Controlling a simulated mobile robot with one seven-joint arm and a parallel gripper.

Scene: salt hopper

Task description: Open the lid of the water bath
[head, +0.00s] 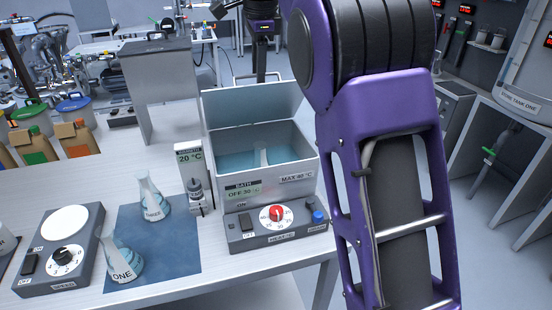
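The water bath (267,192) is a grey box at the table's front right, with blue water inside. Its lid (254,103) stands raised and tilted back at the rear edge, so the bath is open at the top. A handle bar (243,77) shows just behind the lid's upper edge. My gripper (261,76) hangs down behind the lid at this handle. Its fingertips are small, dark and partly hidden by the lid, so I cannot tell whether they grip the bar. A pale upright shape (263,156) stands in the water.
My purple arm covers the right middle. The bath's control panel (275,226) is in front.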

